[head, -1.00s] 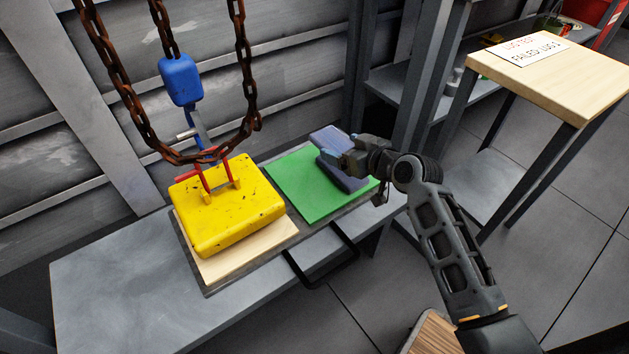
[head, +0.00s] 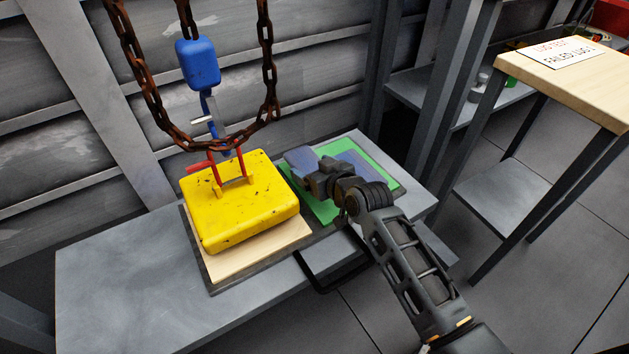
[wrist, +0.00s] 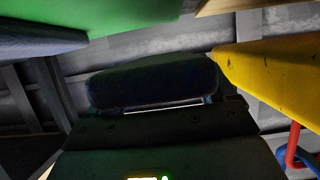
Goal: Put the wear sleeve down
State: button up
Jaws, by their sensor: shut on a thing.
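My gripper (head: 313,172) is shut on a blue-grey piece (head: 299,158), which I take to be the wear sleeve. It is held over the left part of the green mat (head: 323,211), beside the yellow block. In the wrist view the held piece is a dark, rounded, wide shape (wrist: 150,84) across the middle, in deep shadow. A second blue-grey slab (head: 360,163) lies on the green mat, partly hidden behind my gripper; it also shows in the wrist view (wrist: 35,40). I cannot tell whether the held piece touches the mat.
A yellow block (head: 240,205) with red shackles sits on a pale wooden board (head: 222,262), left of my gripper. Rusty chains (head: 268,80) and a blue hook block (head: 198,63) hang above it. The grey bench (head: 120,270) is clear at left. A wooden-topped table (head: 560,85) stands at right.

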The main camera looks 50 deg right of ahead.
jog(key=shift+f+b, duration=0.75)
jog(key=shift+f, duration=1.1)
jog(key=shift+f, duration=0.1)
jog(key=shift+f+b, duration=0.35)
jog(key=shift+f, duration=0.2)
jog(key=o, duration=1)
jog(key=shift+r, duration=0.3)
jog(key=p+v, duration=0.1)
jog(key=v, duration=0.3)
jog(key=p+v, duration=0.1)
jog(key=v, duration=0.3)
jog(key=p+v, duration=0.2)
jog(key=v, duration=0.2)
jog(key=shift+r, duration=0.4)
